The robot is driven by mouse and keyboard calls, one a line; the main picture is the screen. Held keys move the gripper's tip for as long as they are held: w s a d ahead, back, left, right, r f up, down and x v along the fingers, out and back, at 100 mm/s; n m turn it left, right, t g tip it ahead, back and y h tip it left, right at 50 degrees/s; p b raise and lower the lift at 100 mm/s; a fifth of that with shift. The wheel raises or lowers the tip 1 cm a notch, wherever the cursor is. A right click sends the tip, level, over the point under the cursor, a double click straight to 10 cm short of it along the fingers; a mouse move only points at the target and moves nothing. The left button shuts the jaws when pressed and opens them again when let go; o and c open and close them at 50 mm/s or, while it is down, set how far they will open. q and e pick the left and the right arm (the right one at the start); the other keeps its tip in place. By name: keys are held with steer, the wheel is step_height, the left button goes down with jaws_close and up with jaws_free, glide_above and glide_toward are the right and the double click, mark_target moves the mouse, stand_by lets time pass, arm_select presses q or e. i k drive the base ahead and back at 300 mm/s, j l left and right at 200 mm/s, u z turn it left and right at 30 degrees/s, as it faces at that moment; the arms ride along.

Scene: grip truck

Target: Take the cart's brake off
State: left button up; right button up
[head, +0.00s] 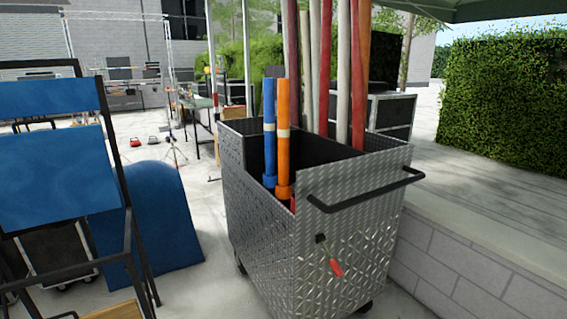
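The cart (262,222) is a box of silver diamond plate and stands in the middle of the head view. A black push handle (366,192) runs along the top of its near right side. Below the handle, a small lever with a red grip (336,268) and a black upper end sits on that same side. The lever slants down to the right. Blue, orange, red and white poles stand upright in the cart. Its wheels are mostly hidden beneath it. Neither of my grippers shows in the head view.
A blue folding chair (62,165) stands close at the left, with a blue curved object (165,215) behind it. A low block wall (470,268) runs along the cart's right side. A hedge (503,100) stands beyond it. Pale open ground lies between chair and cart.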

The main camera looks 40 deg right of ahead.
mark_target(320, 239)
steer(key=z, duration=1.85)
